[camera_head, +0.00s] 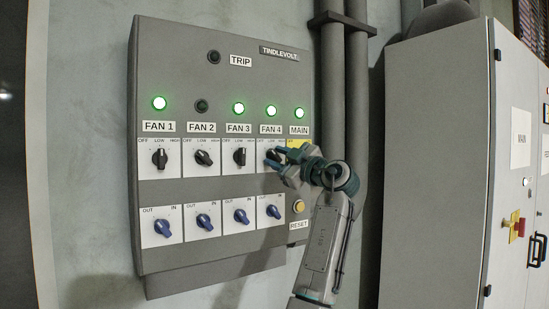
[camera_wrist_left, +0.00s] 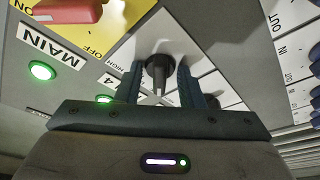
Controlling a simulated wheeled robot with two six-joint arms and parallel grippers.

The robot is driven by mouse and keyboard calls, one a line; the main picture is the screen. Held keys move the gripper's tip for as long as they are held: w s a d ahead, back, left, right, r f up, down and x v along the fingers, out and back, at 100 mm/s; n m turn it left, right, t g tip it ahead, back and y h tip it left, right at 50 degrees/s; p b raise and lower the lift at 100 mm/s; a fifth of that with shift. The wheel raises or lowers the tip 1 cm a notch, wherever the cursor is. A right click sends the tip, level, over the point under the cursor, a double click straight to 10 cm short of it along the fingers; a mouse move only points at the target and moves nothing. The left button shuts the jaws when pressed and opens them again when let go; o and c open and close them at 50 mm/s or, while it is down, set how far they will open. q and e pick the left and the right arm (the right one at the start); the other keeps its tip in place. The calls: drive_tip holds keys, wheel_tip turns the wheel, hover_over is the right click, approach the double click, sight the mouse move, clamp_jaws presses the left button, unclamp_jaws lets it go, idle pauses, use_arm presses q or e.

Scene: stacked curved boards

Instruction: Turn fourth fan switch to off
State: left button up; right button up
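The fourth fan switch is a black knob (camera_head: 272,154) on a white plate under the FAN 4 label (camera_head: 271,129). It is partly hidden by my left gripper (camera_head: 278,156). In the left wrist view the knob (camera_wrist_left: 158,70) stands between the two dark fingers of the gripper (camera_wrist_left: 160,75). A gap shows on each side of the knob, so the gripper is open around it. The pointer's exact setting is hard to read. The FAN 4 lamp (camera_head: 271,111) glows green. My right gripper is in neither view.
The grey panel (camera_head: 220,80) also carries the FAN 1 (camera_head: 160,158), FAN 2 (camera_head: 203,158) and FAN 3 (camera_head: 239,156) switches, with blue knobs below. A red handle (camera_wrist_left: 68,10) on a yellow plate is close to the gripper. A grey cabinet (camera_head: 430,170) stands at right.

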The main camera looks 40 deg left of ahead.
use_arm(q)
drive_tip(key=shift+d+f+b, duration=0.25)
drive_tip(key=shift+d+b, duration=0.05)
drive_tip(key=shift+d, duration=0.2)
drive_tip(key=b+v, duration=0.2)
drive_tip(key=v, duration=0.4)
drive_tip(key=shift+r, duration=0.15)
drive_tip(key=shift+s, duration=0.1)
